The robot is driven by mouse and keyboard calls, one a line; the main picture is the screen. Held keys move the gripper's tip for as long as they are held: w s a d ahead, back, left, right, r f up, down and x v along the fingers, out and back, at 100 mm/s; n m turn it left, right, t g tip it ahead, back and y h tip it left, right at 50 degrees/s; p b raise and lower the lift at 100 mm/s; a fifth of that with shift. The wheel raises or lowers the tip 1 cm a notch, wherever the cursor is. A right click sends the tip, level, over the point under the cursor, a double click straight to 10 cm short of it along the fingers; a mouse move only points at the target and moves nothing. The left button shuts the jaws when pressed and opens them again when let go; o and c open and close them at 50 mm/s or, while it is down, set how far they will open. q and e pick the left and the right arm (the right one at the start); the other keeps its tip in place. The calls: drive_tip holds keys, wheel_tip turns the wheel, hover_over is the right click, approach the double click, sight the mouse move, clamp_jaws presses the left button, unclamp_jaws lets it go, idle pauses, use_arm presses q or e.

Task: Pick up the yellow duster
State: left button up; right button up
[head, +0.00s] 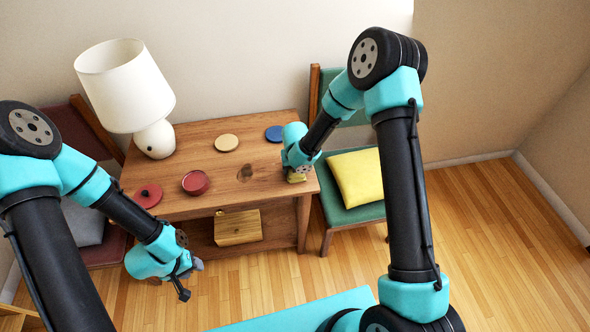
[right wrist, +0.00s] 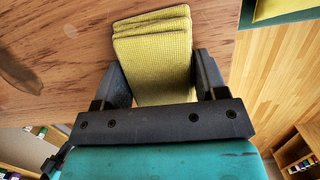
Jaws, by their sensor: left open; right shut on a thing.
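The yellow duster (right wrist: 153,58) is a folded, checked yellow cloth in several layers. In the right wrist view it lies between the two dark fingers of my right gripper (right wrist: 160,76), which is shut on it. In the head view a small part of the duster (head: 297,177) shows below the right gripper at the right end of the wooden table; the arm hides most of it. I cannot tell whether it still touches the tabletop. My left gripper (head: 187,281) is open and empty in front of the table.
The wooden table (head: 232,200) also holds a white lamp (head: 128,90), a red dish (head: 196,182), a red lid (head: 148,195), a tan disc (head: 227,142) and a blue disc (head: 274,133). A wooden box (head: 238,228) sits underneath. A green chair with a yellow cushion (head: 357,178) stands at right.

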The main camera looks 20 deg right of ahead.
drive_tip(key=c, duration=0.3)
drive_tip(key=shift+r, duration=0.15)
drive_tip(key=shift+r, duration=1.6)
drive_tip(key=s+a, duration=0.1)
drive_tip(key=s, duration=0.4)
drive_tip(key=s+a+r, duration=0.1)
drive_tip(key=s+a, duration=0.1)
drive_tip(key=s, duration=0.3)
drive_tip(key=s+a, duration=0.1)
drive_tip(key=s, duration=0.4)
drive_tip(key=shift+s+a+r, duration=0.2)
drive_tip(key=shift+r, duration=0.05)
drive_tip(key=o, duration=0.3)
drive_tip(key=shift+c, duration=1.2)
